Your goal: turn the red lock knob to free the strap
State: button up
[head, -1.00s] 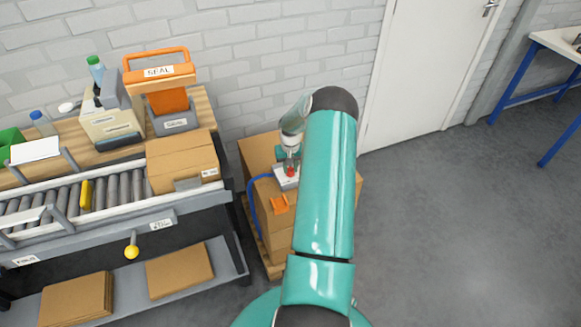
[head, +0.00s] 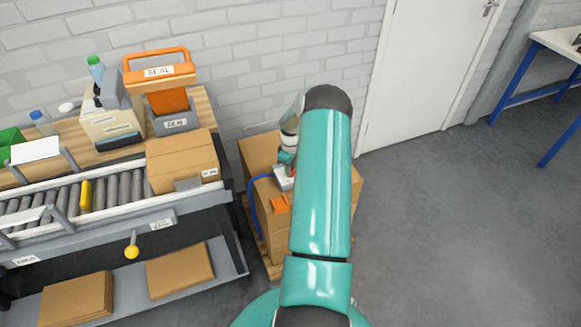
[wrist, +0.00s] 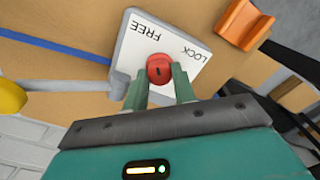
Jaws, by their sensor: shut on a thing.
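The red lock knob (wrist: 159,66) stands on a white plate (wrist: 137,48) marked FREE and LOCK in the wrist view. A dark mark shows on the knob's face. My gripper (wrist: 160,79) has its two green fingers on either side of the knob, shut on it. In the head view the plate (head: 281,179) sits on the carton stack, and my arm hides most of the knob and gripper. The blue strap (head: 253,199) runs down the carton from near the plate; it also shows in the wrist view (wrist: 58,44).
An orange piece (head: 280,203) is near the plate on the carton stack (head: 258,152). The roller conveyor (head: 110,192) with a carton (head: 182,162) stands to the left. A brick wall is behind. The floor to the right is clear up to a blue-legged table (head: 535,85).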

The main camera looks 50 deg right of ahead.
jog(key=shift+n, duration=0.6)
jog(key=o, duration=1)
jog(key=shift+r, duration=0.15)
notch_tip(320, 180, up, 14)
jog(key=shift+f, duration=0.2)
